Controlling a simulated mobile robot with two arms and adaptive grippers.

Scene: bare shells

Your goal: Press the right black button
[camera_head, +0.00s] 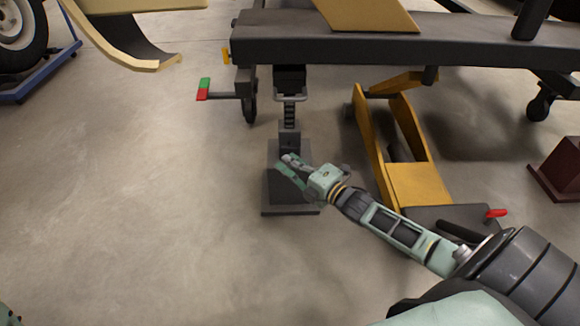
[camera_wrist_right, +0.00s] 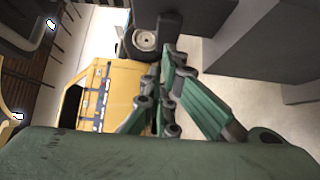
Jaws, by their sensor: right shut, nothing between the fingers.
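I cannot make out a black button for certain in either view. A dark stand (camera_head: 279,190) with a flat base stands on the floor in the head view, under the dark beam. My right gripper (camera_head: 287,166) is shut and empty. It is in front of the stand and hides part of its upper face. I cannot tell whether it touches the stand. In the right wrist view the green fingers (camera_wrist_right: 170,72) come together just below a black part with a round grey disc (camera_wrist_right: 145,40).
A yellow floor jack (camera_head: 420,184) with a red-tipped handle stands right of the stand. The dark beam (camera_head: 370,48) crosses above. A small bar with red and green ends (camera_head: 204,89) sticks out left. A dark red block (camera_head: 560,170) is far right. The left floor is clear.

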